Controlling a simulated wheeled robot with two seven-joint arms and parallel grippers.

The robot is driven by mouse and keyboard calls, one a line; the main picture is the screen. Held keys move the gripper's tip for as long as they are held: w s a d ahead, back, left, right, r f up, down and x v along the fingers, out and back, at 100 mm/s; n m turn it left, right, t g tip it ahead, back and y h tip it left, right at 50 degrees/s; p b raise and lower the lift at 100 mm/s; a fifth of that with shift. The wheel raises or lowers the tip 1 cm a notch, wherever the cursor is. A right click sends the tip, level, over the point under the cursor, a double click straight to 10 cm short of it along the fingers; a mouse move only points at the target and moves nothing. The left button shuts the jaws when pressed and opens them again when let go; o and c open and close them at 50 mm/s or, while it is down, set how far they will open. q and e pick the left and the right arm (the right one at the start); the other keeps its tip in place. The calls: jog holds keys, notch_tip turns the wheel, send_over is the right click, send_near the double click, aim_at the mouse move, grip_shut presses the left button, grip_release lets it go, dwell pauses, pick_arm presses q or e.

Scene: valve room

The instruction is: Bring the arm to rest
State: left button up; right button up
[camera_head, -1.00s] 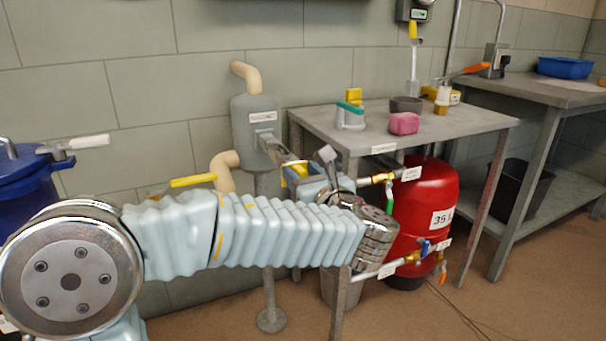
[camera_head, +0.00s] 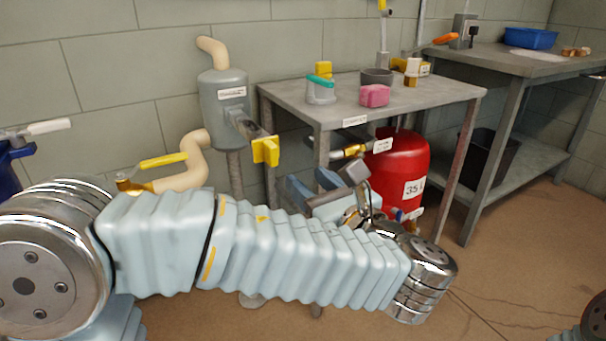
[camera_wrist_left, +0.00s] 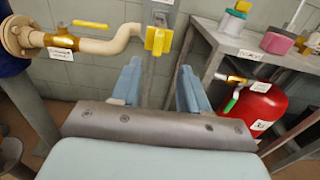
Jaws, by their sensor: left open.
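My left arm reaches across the head view from the left, and its gripper (camera_head: 311,187) is beyond the forearm, in front of the table's left leg. In the left wrist view the two blue fingers (camera_wrist_left: 160,88) stand wide apart with nothing between them. In the wrist view this yellow handle (camera_wrist_left: 159,40) is ahead of the gap between the fingers. My right gripper is not in view.
A yellow lever (camera_head: 163,160) sits on the beige pipe at left. Open brown floor lies at the right front.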

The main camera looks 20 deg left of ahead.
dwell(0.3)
pick_arm(q)
notch_tip(320, 180, down, 20)
jog(key=w+g+h+p, duration=0.1)
jog(key=w+g+h, duration=0.2)
jog(key=g+h, duration=0.2)
jog(key=s+d+f+n+g+h+p, duration=0.1)
jog(key=s+d+f+n+g+h, duration=0.25)
jog(key=f, duration=0.55)
jog(key=s+d+f+n+g+h+p, duration=0.1)
jog(key=s+f+n+g+h, duration=0.25)
jog(key=s+f+n, duration=0.45)
jog(key=s+d+f+n+g+h+p, duration=0.1)
jog(key=s+d+f+n+g+h, duration=0.25)
jog(key=f, duration=0.55)
jog(key=w+a+f+n+t+h, duration=0.1)
jog(key=a+f+n+t, duration=0.3)
jog(key=n, duration=0.9)
notch_tip(320, 180, down, 2)
jog(key=shift+a+f+t+h+p, duration=0.2)
jog(key=shift+a+t+h+p, duration=0.2)
jog(key=shift+h, duration=0.25)
